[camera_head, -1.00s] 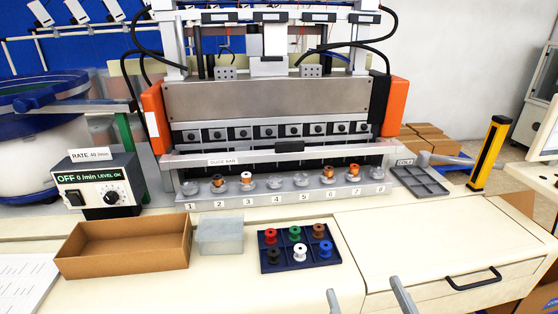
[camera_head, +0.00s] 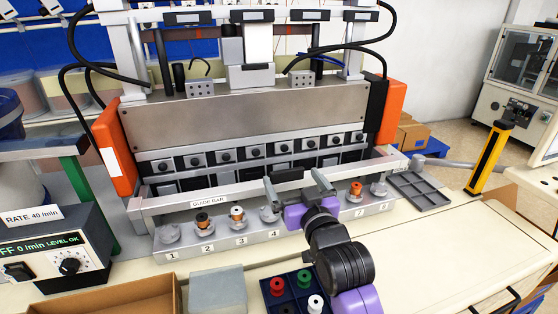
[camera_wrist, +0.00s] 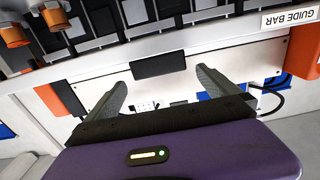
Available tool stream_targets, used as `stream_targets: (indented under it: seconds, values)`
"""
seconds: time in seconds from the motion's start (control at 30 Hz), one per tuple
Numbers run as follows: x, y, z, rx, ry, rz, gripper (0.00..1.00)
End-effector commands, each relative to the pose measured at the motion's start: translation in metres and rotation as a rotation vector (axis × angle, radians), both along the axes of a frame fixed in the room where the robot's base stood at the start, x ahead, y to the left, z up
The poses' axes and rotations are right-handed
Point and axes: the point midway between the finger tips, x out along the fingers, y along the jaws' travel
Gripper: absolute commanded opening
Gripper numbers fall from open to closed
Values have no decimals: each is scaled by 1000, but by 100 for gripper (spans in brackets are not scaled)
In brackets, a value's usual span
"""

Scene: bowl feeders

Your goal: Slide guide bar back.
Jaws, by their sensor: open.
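The guide bar (camera_head: 208,202) is a long pale rail with a "GUIDE BAR" label, across the machine front behind the row of numbered pegs. Its black handle (camera_head: 287,175) sits at mid-bar. My gripper (camera_head: 297,184) is open at the handle, one finger towards each end of it. In the wrist view the handle (camera_wrist: 158,64) lies between the spread fingertips of my gripper (camera_wrist: 160,78), with a gap on each side. No finger appears to touch it. My gripper and wrist hide some of the middle pegs.
Copper spools sit on pegs 2 (camera_head: 203,221), 3 (camera_head: 237,217) and 7 (camera_head: 356,190). A dark tray of coloured spools (camera_head: 290,283) lies under my forearm. An empty grey tray (camera_head: 420,190) is to the right. The right worktop (camera_head: 440,235) is clear.

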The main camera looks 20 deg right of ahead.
Motion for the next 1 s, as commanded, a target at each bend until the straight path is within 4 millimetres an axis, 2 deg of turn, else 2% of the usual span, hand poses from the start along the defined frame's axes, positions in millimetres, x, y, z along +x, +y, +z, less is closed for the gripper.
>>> stream_targets:
  seconds: [0.53, 0.7, 0.97, 1.0]
  values:
    - [67, 0, 2, -1, 1, 0, 100]
    - [76, 0, 0, -1, 2, 0, 100]
    - [77, 0, 0, -1, 1, 0, 100]
    - [77, 0, 0, -1, 1, 0, 96]
